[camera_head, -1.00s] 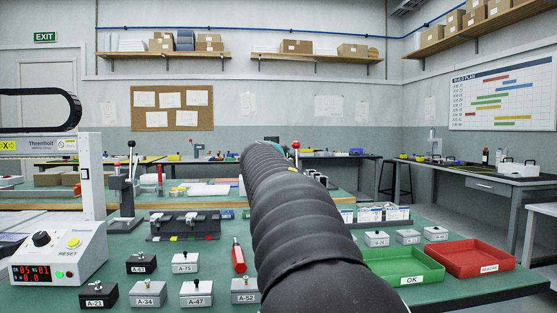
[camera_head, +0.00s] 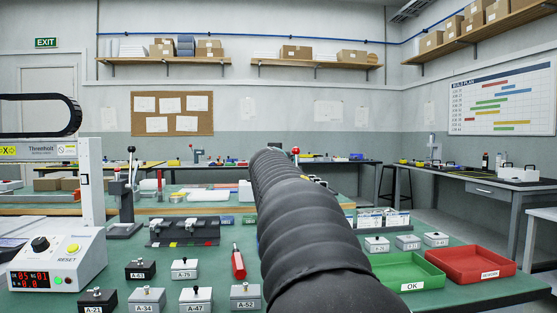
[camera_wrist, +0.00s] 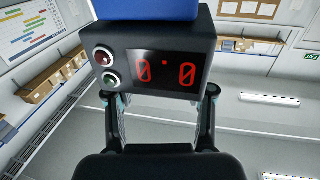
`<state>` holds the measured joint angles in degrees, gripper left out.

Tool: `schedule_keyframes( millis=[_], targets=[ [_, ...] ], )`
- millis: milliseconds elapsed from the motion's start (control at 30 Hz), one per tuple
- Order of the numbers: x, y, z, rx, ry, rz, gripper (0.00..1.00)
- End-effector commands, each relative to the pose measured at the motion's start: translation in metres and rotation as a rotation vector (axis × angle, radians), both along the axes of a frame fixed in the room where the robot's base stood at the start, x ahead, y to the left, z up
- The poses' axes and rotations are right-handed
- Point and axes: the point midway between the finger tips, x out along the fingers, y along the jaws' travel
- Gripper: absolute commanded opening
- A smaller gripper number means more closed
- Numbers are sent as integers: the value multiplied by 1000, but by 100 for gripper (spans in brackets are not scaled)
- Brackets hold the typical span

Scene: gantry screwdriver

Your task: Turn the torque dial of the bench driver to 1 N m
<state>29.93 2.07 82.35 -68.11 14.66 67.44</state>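A white control box (camera_head: 58,262) stands at the left edge of the green bench, with a black dial (camera_head: 40,244), a yellow RESET button (camera_head: 73,248) and a red digital display (camera_head: 30,280) too small to read surely. I cannot tell whether this is the bench driver's torque dial. In the wrist view a dark box (camera_wrist: 190,35) with a red "0.0" display, a red lamp, a green lamp and a blue top fills the upper middle. My gripper (camera_wrist: 160,108) has its fingers spread below it; the tips are hidden, and I cannot tell if they touch it. The head view hides my gripper behind my arm.
Several labelled small blocks (camera_head: 144,300) and a red-handled tool (camera_head: 238,262) lie on the bench. A green OK tray (camera_head: 405,272) and a red tray (camera_head: 478,263) sit at right. A white gantry post (camera_head: 92,180) rises behind the control box.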

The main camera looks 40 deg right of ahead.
Motion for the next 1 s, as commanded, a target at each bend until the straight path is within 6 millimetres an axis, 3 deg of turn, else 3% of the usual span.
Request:
schedule_keyframes(
  millis=[367, 800, 1000],
  targets=[
    [-10, 10, 1, 0, -1, 0, 53],
    [-67, 64, 1, -1, -1, 2, 53],
    [-82, 78, 0, 0, 0, 0, 53]
  ],
)
